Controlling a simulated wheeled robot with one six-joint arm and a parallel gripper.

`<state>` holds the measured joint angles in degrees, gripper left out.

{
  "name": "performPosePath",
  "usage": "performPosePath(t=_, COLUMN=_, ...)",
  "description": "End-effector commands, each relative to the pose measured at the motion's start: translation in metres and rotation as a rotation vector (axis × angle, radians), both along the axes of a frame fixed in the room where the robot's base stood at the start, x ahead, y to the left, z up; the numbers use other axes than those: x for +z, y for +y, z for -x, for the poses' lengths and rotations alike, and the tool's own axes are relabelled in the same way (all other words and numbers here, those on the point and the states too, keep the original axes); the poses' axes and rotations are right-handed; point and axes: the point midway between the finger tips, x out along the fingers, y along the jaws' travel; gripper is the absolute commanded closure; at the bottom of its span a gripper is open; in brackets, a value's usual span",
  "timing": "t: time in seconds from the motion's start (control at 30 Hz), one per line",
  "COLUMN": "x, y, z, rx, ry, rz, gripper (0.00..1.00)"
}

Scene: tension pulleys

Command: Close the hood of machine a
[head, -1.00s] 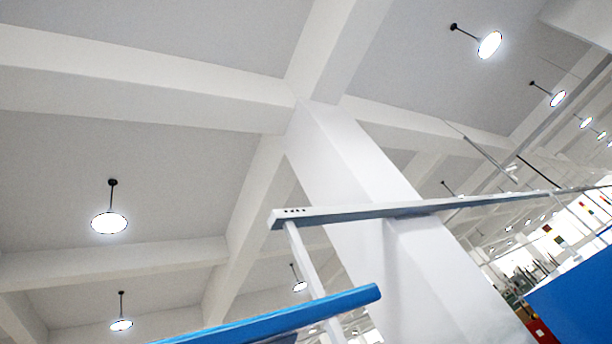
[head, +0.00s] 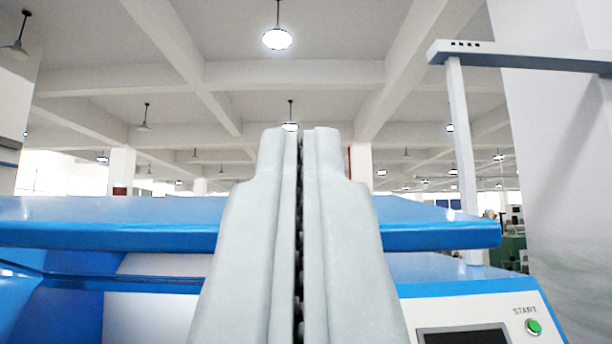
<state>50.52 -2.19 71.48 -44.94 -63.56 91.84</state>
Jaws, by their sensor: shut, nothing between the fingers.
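A blue panel that looks like the hood (head: 450,236) spans the head view from the left edge to right of the middle. It sits above the blue and white machine body (head: 480,290), with a gap showing between them. No label shows which machine this is. My gripper (head: 301,140) points forward and up in the middle of the view. Its two grey fingers are together and empty. They hide the middle of the hood. I cannot tell whether they touch it.
A green START button (head: 533,326) and a dark screen (head: 465,336) are on the machine's front at lower right. A white post (head: 462,150) carries a beam (head: 530,55) at right, near a broad white pillar (head: 570,180). Open air lies above the hood.

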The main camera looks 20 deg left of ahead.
Motion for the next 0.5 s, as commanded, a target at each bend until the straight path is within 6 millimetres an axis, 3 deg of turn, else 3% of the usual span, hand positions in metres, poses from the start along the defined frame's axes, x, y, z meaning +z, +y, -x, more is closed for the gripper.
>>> performPosePath(t=0.5, x=0.028, y=0.011, z=-0.027, rx=-0.001, ry=0.000, rz=-0.001, gripper=1.00)
